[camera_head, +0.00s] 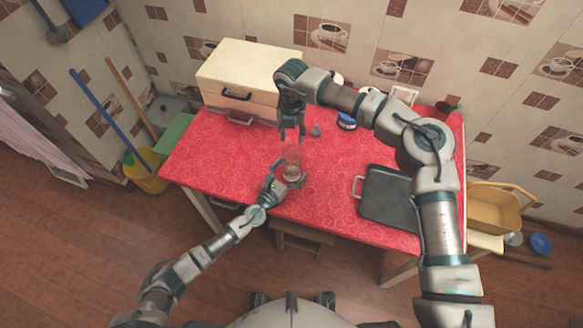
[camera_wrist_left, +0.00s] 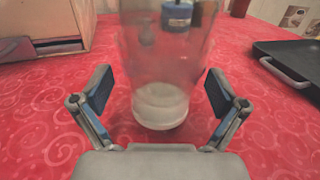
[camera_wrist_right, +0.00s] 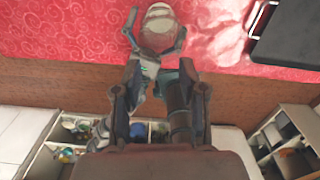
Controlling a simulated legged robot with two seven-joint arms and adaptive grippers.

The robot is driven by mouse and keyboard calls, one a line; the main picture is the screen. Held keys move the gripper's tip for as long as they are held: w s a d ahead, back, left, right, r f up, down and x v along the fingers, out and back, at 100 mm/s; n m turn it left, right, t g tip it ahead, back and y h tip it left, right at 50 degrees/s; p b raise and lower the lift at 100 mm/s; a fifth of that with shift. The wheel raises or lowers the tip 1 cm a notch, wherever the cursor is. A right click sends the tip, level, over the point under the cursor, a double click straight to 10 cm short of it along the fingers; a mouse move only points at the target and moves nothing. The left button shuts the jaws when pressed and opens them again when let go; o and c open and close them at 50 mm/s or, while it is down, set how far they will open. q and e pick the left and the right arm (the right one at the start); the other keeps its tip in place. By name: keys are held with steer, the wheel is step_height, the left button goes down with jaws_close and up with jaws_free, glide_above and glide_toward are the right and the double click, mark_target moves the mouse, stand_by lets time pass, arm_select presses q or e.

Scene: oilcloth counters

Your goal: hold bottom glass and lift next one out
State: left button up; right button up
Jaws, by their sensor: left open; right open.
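The clear glass stack (camera_head: 291,166) stands upright on the red oilcloth table. In the left wrist view the glass stack (camera_wrist_left: 163,75) shows as a tall clear wall over a thick pale base; I cannot tell how many glasses are nested. My left gripper (camera_head: 287,178) is open, with a finger on each side of the stack's base; in the left wrist view its fingers (camera_wrist_left: 160,92) stand apart from the glass. My right gripper (camera_head: 291,136) is open and empty, pointing down just behind the stack. In the right wrist view the stack (camera_wrist_right: 158,28) lies beyond the right fingers.
A cream box (camera_head: 250,70) with a dark handle stands at the back left. A dark tray (camera_head: 388,197) lies to the right of the stack. A blue-lidded container (camera_head: 346,121) and a small grey item (camera_head: 316,131) are behind. The table's front left is clear.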

arm_select(q)
steer(key=shift+w+d, duration=0.1)
steer(key=c, duration=1.4)
